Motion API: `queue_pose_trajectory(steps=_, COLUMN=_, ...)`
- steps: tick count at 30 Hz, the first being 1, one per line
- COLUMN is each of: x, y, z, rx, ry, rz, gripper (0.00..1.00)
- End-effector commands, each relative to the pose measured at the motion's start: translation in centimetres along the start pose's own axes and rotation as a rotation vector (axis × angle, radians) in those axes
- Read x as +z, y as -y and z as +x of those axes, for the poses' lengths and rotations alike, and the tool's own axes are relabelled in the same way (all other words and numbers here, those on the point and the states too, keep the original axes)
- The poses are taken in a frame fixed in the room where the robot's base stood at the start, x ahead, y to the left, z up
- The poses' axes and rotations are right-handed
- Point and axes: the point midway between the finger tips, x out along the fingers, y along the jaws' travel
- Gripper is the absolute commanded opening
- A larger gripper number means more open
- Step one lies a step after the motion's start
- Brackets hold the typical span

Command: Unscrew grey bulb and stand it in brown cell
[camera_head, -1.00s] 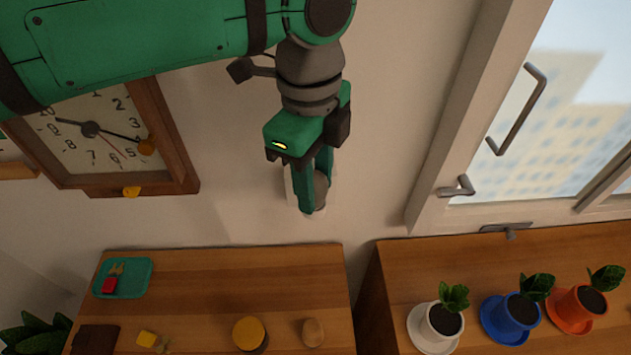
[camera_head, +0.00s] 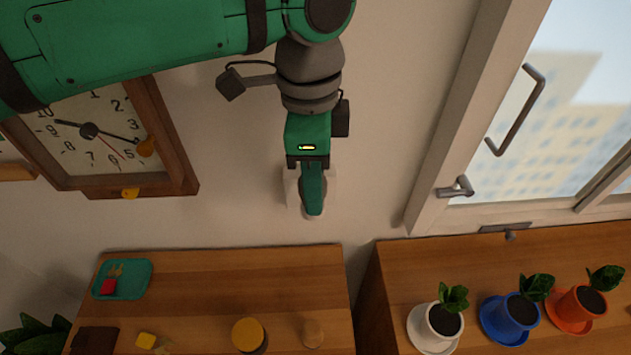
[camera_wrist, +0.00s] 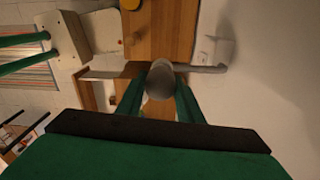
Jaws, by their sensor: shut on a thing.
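The grey bulb (camera_wrist: 160,80) sits between the two green fingers of my gripper (camera_wrist: 160,100) in the wrist view. My gripper is shut on it. A pale arm (camera_wrist: 205,68) runs from the bulb to a white wall plate (camera_wrist: 226,48). In the head view my gripper (camera_head: 313,212) points down in front of the wall, above the wooden table, and mostly hides the bulb and the white mount behind it. A dark brown block-like thing (camera_head: 95,339) lies at the table's front left; I cannot tell whether it is the brown cell.
The wooden table (camera_head: 220,285) below carries a green tray (camera_head: 138,277), a yellow block (camera_head: 146,340), a round yellow-topped thing (camera_head: 249,334) and a small wooden knob (camera_head: 313,333). A clock (camera_head: 150,185) hangs left. Potted plants (camera_head: 442,320) and a window handle (camera_head: 457,187) are right.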

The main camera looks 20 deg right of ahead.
Motion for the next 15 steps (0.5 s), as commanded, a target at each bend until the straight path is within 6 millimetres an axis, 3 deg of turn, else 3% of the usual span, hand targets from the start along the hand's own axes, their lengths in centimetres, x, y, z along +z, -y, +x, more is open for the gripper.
queue_pose_trajectory(steps=1, x=0.1, y=0.0, z=-1.0, rx=-0.020, ry=0.039, rz=-0.003, gripper=0.13)
queue_pose_trajectory(steps=15, x=-0.1, y=0.1, z=-2.2, rx=-0.025, ry=0.038, rz=0.000, gripper=0.13)
